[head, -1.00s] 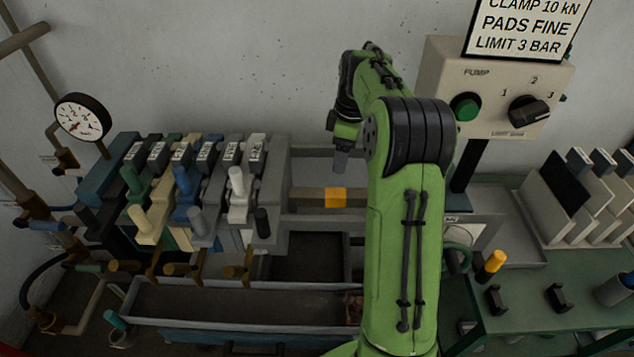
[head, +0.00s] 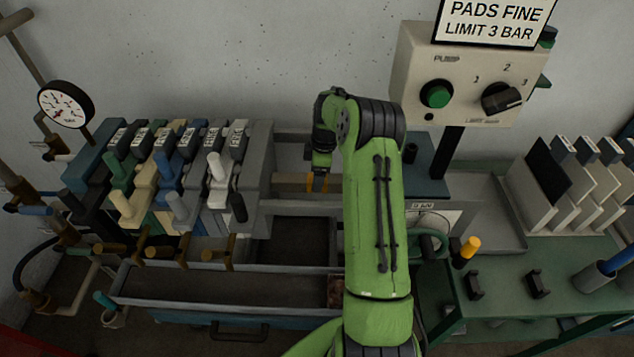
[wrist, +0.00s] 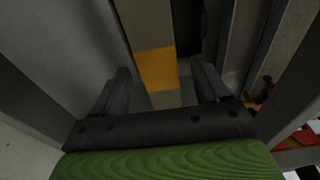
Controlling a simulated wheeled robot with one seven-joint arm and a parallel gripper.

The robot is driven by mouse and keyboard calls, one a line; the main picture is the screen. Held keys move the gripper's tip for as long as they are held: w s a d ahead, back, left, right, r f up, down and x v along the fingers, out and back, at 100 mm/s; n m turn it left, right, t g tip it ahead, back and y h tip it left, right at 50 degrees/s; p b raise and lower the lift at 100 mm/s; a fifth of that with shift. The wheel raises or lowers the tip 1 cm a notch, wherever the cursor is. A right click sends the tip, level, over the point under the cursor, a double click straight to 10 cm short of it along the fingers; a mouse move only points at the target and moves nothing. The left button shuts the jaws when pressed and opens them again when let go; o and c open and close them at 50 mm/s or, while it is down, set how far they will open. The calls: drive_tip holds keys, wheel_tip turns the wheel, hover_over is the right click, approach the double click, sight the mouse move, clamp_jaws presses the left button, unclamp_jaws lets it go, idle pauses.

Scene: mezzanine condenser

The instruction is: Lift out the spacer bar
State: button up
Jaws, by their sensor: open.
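The spacer bar (head: 289,184) is a brownish bar with an orange-yellow band, lying across the gap to the right of the row of plates. My gripper (head: 318,180) is at the band in the head view, pointing down. In the wrist view the bar's band (wrist: 155,68) shows between the two dark fingers of my open gripper (wrist: 164,85), one finger on each side. The fingers do not appear closed on it. Whether they touch the bar, and how deep they reach, I cannot tell. My arm hides the bar's right end in the head view.
Left of the bar stand several coloured plates (head: 180,175) with upright handles. A long grey trough (head: 225,287) lies in front below. The pump control box (head: 465,80) is at the back right. A green bench (head: 520,310) with a plate rack stands at right.

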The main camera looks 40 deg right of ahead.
wheel_tip(320, 180, down, 2)
drive_tip(key=shift+w+f, duration=0.15)
clamp_jaws()
idle(0.3)
